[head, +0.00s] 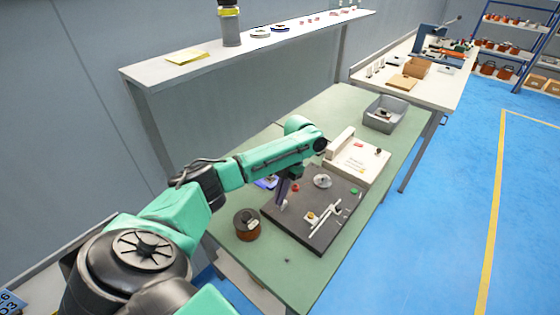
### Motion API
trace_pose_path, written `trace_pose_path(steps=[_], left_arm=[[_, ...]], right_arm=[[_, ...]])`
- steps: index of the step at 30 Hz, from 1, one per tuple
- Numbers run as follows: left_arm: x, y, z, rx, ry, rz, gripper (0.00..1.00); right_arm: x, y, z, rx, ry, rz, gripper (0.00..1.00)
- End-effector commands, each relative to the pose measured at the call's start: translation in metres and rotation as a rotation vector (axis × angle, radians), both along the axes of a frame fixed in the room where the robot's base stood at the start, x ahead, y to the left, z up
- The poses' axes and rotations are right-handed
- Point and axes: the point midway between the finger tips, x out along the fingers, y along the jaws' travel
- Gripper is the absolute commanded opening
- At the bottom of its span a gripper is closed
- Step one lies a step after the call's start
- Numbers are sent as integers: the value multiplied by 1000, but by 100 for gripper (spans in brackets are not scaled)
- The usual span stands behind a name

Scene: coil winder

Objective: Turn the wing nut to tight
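The coil winder has a dark base plate (300,238) on the green bench. It carries a grey disc (323,181), a red knob (295,188), a green knob (354,191) and a pale bar (326,219) with a small tan block (311,217). My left arm reaches in from the left, and my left gripper (282,196) points down over the left rear part of the plate. Its fingers are too small to tell whether they are open or shut. I cannot make out the wing nut; it is too small or hidden near the gripper. My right gripper is out of view.
A copper-coloured wire spool (247,225) stands left of the plate. A cream box (357,159) is behind it, and a grey bin (386,113) stands farther back. A raised shelf (270,43) runs along the wall. The bench's near end (300,275) is mostly clear.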

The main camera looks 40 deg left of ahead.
Motion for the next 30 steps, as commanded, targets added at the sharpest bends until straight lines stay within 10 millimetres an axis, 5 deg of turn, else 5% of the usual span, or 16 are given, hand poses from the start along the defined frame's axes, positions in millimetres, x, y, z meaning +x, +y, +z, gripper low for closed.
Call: trace_pose_path(steps=[16, 18, 19, 30], left_arm=[[3, 1, 4, 3, -13, -24, 0], [3, 1, 3, 2, -12, -25, 30], [3, 1, 3, 2, -11, -25, 34], [3, 0, 6, 1, -6, -24, 34]], right_arm=[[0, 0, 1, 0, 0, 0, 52], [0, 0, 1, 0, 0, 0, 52], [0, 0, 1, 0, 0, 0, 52], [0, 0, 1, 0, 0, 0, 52]])
